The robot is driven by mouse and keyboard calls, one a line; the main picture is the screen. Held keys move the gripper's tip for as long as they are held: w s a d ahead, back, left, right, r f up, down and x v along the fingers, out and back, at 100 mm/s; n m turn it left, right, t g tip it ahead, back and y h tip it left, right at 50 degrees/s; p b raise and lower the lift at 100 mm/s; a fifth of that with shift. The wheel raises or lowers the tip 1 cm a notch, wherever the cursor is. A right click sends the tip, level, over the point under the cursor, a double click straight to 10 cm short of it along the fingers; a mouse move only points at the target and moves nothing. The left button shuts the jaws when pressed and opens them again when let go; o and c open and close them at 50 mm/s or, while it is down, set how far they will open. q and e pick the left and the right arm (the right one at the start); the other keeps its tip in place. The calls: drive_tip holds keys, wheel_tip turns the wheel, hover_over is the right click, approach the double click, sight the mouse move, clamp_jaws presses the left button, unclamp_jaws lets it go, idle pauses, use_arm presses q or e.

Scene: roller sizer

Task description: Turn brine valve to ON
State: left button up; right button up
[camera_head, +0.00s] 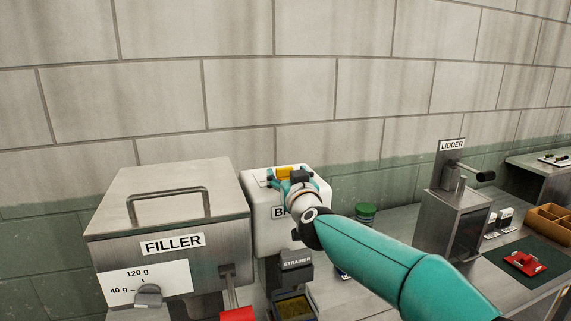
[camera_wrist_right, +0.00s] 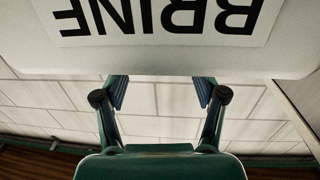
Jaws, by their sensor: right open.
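The white brine tank (camera_head: 252,211) stands against the wall right of the filler, its label partly hidden by my right arm. A yellow part (camera_head: 285,172) shows on top of the tank, just behind my right gripper (camera_head: 288,184). It may be the valve handle; its setting cannot be read. In the right wrist view, my right gripper (camera_wrist_right: 160,92) is open with nothing between its fingers. The upside-down BRINE label (camera_wrist_right: 160,20) lies at the top of that view, beyond the fingers. I cannot tell whether the fingers touch the tank. My left gripper is not in view.
The steel filler (camera_head: 165,215) stands left of the tank. The strainer (camera_head: 297,262) is below and in front of it. A red object (camera_head: 525,263) lies on a dark mat.

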sight(284, 172)
drive_tip(key=shift+p+x, duration=0.55)
drive_tip(key=shift+x, duration=0.85)
drive_tip(key=c, duration=1.2)
drive_tip(key=shift+o, duration=0.2)
drive_tip(key=h+p, duration=0.1)
drive_tip(key=p, duration=0.1)
drive_tip(key=r+m+h+p, duration=0.1)
drive_tip(key=p, duration=0.2)
drive_tip(key=shift+a, duration=0.15)
drive_tip(key=shift+f+m+h, duration=0.3)
drive_tip(key=shift+m+h, duration=0.3)
drive_tip(key=shift+h, duration=0.1)
drive_tip(key=shift+f+m+h, duration=0.1)
drive_tip(key=shift+m+h, duration=0.3)
drive_tip(key=shift+h, duration=0.2)
